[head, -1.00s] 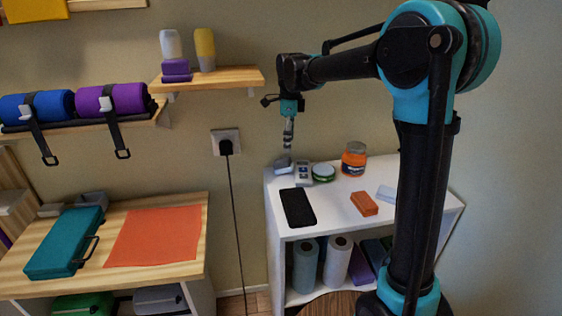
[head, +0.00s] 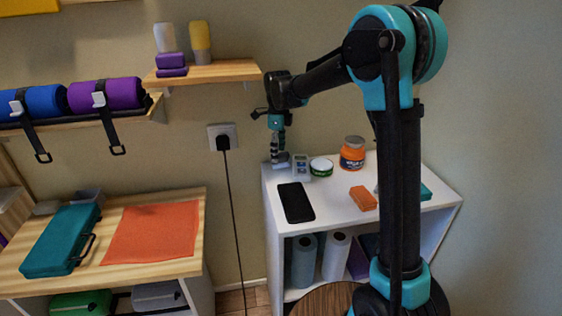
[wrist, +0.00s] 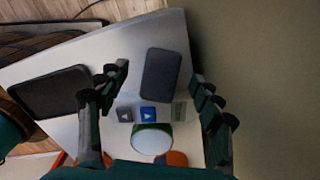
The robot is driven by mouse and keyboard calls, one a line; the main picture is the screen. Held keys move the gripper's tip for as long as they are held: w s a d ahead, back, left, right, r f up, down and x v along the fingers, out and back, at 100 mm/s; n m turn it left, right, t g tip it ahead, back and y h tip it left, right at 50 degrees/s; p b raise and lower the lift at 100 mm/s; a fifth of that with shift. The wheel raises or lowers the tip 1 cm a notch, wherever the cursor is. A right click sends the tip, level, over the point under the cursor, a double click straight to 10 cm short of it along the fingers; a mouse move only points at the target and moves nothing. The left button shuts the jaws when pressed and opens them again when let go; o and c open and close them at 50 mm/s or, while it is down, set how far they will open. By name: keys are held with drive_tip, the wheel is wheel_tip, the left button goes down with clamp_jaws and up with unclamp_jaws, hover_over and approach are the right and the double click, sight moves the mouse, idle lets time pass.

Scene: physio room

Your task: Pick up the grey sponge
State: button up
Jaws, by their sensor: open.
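The grey sponge (head: 281,164) lies at the back left corner of the white shelf unit's top (head: 335,190). In the wrist view the grey sponge (wrist: 160,76) shows as a dark grey block with rounded corners. My gripper (head: 278,152) is pointing down just above the sponge, and its fingers partly cover it in the head view. In the wrist view my gripper (wrist: 157,80) is open, with one finger on each side of the sponge and gaps between. I cannot tell how far the fingertips reach down beside it.
A small grey device with buttons (head: 300,167) stands close beside the sponge. A green and white tin (head: 321,167), an orange jar (head: 352,154), a black phone (head: 296,202) and an orange block (head: 363,198) share the top. The wall is close behind.

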drive_tip(key=shift+w+f, duration=0.1)
drive_tip(key=shift+f, duration=1.3)
drive_tip(key=shift+c, duration=0.5)
drive_tip(key=c, duration=1.3)
